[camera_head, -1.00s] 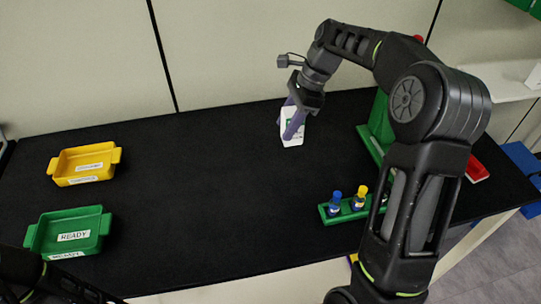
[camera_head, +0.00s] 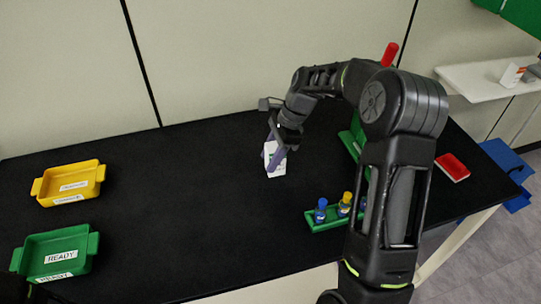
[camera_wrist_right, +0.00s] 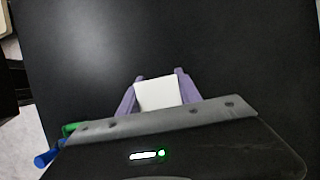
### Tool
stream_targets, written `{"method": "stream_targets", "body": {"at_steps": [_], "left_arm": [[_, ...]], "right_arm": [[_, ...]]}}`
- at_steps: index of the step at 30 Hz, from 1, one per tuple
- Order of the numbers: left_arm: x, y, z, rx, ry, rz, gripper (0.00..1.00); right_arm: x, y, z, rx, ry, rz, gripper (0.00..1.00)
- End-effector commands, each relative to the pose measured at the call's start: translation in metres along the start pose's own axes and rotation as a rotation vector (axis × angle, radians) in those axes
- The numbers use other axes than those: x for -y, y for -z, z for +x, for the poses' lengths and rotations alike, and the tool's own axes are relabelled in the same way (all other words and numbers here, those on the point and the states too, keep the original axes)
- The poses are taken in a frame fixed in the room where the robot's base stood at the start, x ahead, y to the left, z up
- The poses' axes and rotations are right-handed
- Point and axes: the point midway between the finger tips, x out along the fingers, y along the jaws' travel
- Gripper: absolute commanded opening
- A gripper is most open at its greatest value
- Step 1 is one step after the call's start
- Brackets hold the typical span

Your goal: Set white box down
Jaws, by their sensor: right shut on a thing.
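The white box (camera_head: 274,160) is upright between the purple fingers of my right gripper (camera_head: 276,152), over the middle back of the black table. In the right wrist view the white box (camera_wrist_right: 160,94) shows its plain white top between the two fingers of the right gripper (camera_wrist_right: 158,92), which is shut on it. I cannot tell whether its bottom touches the table. My left gripper is not in view.
A yellow tray (camera_head: 99,179) and a green tray (camera_head: 93,240) labelled READY stand at the left. A green rack (camera_head: 316,226) holds blue- and yellow-capped vials at the front right. The black table (camera_head: 180,190) is clear in the middle.

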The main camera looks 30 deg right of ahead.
Motion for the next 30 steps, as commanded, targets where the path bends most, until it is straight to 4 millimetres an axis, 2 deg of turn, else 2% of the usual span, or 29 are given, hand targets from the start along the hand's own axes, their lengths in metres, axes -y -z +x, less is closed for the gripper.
{"method": "stream_targets", "body": {"at_steps": [10, 11, 18, 26, 30], "left_arm": [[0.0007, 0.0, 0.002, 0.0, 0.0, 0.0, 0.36], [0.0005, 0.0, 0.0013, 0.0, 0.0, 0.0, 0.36], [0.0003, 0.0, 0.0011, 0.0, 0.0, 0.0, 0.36], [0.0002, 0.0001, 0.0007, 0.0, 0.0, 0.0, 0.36], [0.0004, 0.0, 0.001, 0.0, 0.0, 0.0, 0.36]], "right_arm": [[0.0001, 0.0016, 0.0035, 0.0, 0.0, 0.0, 0.01], [0.0002, 0.0012, 0.0026, 0.0, 0.001, 0.0, 0.43], [0.0001, 0.0012, 0.0022, 0.0, 0.0, 0.0, 0.62], [0.0001, 0.0009, 0.0014, 0.0, 0.001, 0.0, 0.62], [0.0005, 0.0002, -0.0052, 0.0, 0.002, 0.0, 0.62]]}}
